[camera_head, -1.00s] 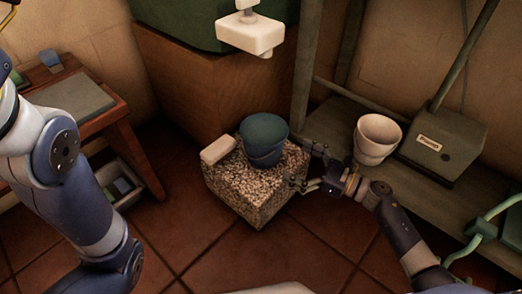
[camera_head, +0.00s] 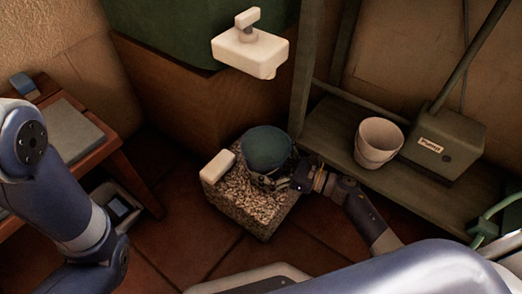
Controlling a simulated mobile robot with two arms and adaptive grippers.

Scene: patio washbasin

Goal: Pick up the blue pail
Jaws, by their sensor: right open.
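The blue pail (camera_head: 266,146) stands upright on the speckled stone block (camera_head: 250,205). My right gripper (camera_head: 276,180) is open. Its fingers are at the lower front right side of the pail, close to it. I cannot tell whether they touch it. My left arm shows at the left edge, but its gripper is out of view.
A white block (camera_head: 217,166) lies on the stone block left of the pail. A white tap-like fixture (camera_head: 250,50) hangs above. A cream pot (camera_head: 378,143) and a labelled green box (camera_head: 443,145) stand on the shelf at right. A wooden table (camera_head: 110,140) is at left.

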